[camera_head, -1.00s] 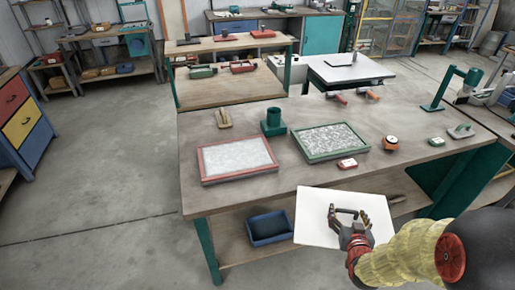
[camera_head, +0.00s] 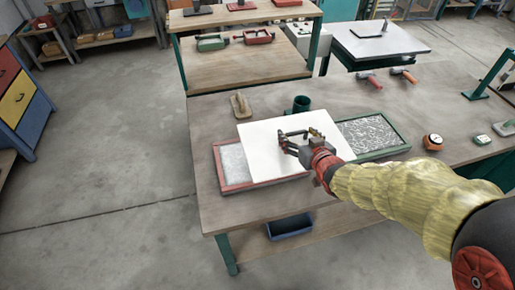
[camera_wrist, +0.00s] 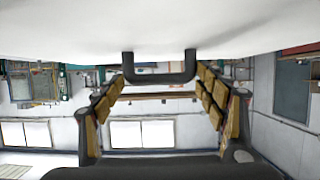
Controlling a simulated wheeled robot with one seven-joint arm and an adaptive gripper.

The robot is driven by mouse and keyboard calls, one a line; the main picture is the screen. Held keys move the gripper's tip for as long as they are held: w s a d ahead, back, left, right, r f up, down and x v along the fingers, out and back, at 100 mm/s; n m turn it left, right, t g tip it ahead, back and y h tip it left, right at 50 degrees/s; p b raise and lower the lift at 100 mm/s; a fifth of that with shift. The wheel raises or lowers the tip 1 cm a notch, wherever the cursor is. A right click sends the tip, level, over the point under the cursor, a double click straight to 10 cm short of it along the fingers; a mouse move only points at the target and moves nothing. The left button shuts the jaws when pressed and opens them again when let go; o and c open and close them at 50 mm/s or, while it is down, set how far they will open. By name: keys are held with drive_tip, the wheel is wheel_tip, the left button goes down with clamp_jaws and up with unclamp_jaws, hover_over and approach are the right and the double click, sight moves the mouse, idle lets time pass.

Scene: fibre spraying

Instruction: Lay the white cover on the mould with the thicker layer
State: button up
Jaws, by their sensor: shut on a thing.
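The white cover (camera_head: 265,137), a flat sheet, is gripped by its dark handle (camera_wrist: 160,78). My gripper (camera_head: 297,142) is shut on that handle, with the fingers on either side of it in the wrist view. The cover hangs over the right part of the red-framed mould (camera_head: 218,163) and reaches to the left edge of the green-framed mould (camera_head: 405,148). The red mould holds a pale whitish layer; the green one holds a coarser grey speckled layer. The cover hides much of the red mould. Which layer is thicker I cannot tell.
A green pot (camera_head: 301,104) and a trowel (camera_head: 240,106) stand behind the cover. An orange round tool (camera_head: 433,142) is right of the green mould. A blue bin (camera_head: 289,227) sits on the lower shelf. The bench's left end (camera_head: 205,130) is clear.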

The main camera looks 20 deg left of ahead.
sight(272, 135)
drive_tip(key=a+f, duration=0.1)
drive_tip(key=a, duration=0.1)
drive_tip(key=a+f+b, duration=0.1)
drive_tip(key=a, duration=0.2)
drive_tip(key=a+f, duration=0.1)
drive_tip(key=a, duration=0.2)
drive_tip(key=shift+f+b, duration=0.35)
drive_tip(key=shift+b, duration=0.05)
drive_tip(key=a+f, duration=0.2)
drive_tip(key=a+f+b, duration=0.1)
drive_tip(key=a+f, duration=0.1)
drive_tip(key=f, duration=0.1)
drive_tip(key=shift+w, duration=0.1)
drive_tip(key=shift+a+f+b, duration=0.2)
drive_tip(key=shift+f+b, duration=0.2)
drive_tip(key=shift+f, duration=0.5)
drive_tip(key=shift+a+f+b, duration=0.15)
drive_tip(key=shift+f+b, duration=0.2)
drive_tip(key=shift+f, duration=0.55)
drive_tip(key=shift+f, duration=0.2)
drive_tip(key=o, duration=1.5)
drive_tip(key=shift+c, duration=0.2)
drive_tip(key=shift+r, duration=0.1)
drive_tip(key=shift+s+d+r, duration=0.15)
drive_tip(key=shift+s, duration=0.05)
drive_tip(key=p+v, duration=0.2)
drive_tip(key=v, duration=0.9)
drive_tip(key=shift+s, duration=0.25)
